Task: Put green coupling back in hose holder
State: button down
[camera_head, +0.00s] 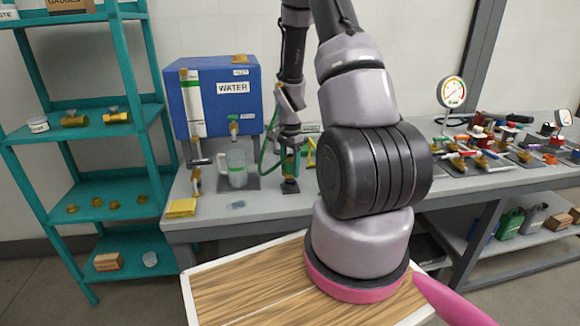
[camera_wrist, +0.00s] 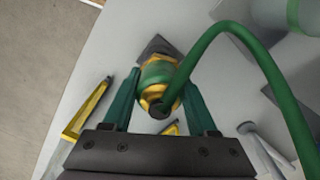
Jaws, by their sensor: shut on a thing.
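The green coupling (camera_wrist: 158,72), green and brass with a dark end, sits between the green fingers of my gripper (camera_wrist: 157,100) in the wrist view. My gripper is shut on it. In the head view my gripper (camera_head: 291,150) is over the bench, right of the water tank. A green hose (camera_wrist: 250,45) arcs from the coupling to the right in the wrist view. A dark square plate (camera_wrist: 157,46), perhaps the base of the hose holder, shows just beyond the coupling. A dark base (camera_head: 290,187) stands below my gripper in the head view. Whether the coupling touches it, I cannot tell.
The blue water tank (camera_head: 215,95) stands at the left of the bench (camera_head: 255,215), with a clear jug (camera_head: 237,168) before it. A yellow frame (camera_head: 311,153) is close right of my gripper. Valves and gauges crowd the right bench. A teal shelf (camera_head: 85,132) stands left.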

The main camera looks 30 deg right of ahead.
jog(key=shift+f, duration=1.5)
jog(key=shift+c, duration=0.6)
grip_release()
notch_tip(320, 180, up, 11)
jog(key=shift+f, duration=0.1)
